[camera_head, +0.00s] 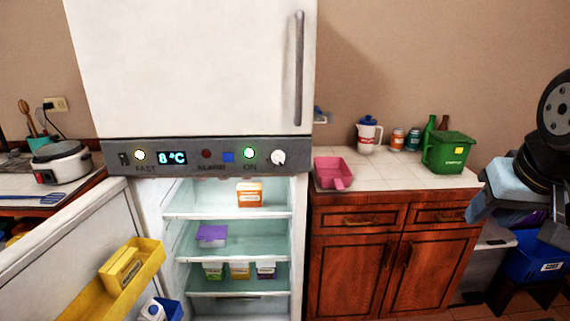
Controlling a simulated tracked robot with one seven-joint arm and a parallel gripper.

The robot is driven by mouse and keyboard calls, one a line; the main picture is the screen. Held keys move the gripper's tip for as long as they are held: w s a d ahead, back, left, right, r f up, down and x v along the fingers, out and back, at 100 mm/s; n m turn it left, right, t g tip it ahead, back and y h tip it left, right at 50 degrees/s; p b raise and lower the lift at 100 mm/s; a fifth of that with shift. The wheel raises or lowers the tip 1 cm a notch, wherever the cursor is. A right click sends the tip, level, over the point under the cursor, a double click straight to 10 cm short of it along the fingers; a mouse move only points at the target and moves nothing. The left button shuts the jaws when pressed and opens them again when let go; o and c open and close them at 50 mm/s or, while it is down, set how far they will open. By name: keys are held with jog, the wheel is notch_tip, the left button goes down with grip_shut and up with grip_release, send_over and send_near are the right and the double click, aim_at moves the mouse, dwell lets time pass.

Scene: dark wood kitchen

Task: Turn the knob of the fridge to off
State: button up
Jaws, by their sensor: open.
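The fridge (195,70) stands left of centre, with its white upper door shut and its lower compartment open. Its grey control panel (190,163) runs between the two. The small round white knob (278,157) sits near the panel's right end, just right of the word ON. The knob's pointer is too small to read surely. My gripper (486,212) is at the right edge, in front of the counter's right end, open and far from the knob. Its fingers are partly unclear against my arm.
The lower fridge door (65,245) hangs open to the left, with a yellow shelf (90,300). A counter (400,172) with a pink scoop (333,172), a jug (368,135) and a green bin (448,152) stands right of the fridge. The space before the panel looks clear.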

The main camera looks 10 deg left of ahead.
jog(key=shift+o, duration=1.2)
jog(key=shift+w+a, duration=0.2)
jog(key=shift+w, duration=0.05)
jog(key=shift+o, duration=0.7)
jog(key=w+a+f+m+t+y, duration=0.1)
jog(key=w+a+m+t, duration=0.1)
jog(key=w+a, duration=0.7)
jog(key=shift+a+m+t+y, duration=0.15)
jog(key=shift+m+t+y, duration=0.2)
jog(key=shift+m, duration=0.35)
jog(key=m+t+y, duration=0.3)
jog(key=m+t, duration=0.6)
jog(key=m, duration=1.5)
send_near(280, 163)
jog(key=x, duration=0.9)
jog(key=shift+c, duration=0.2)
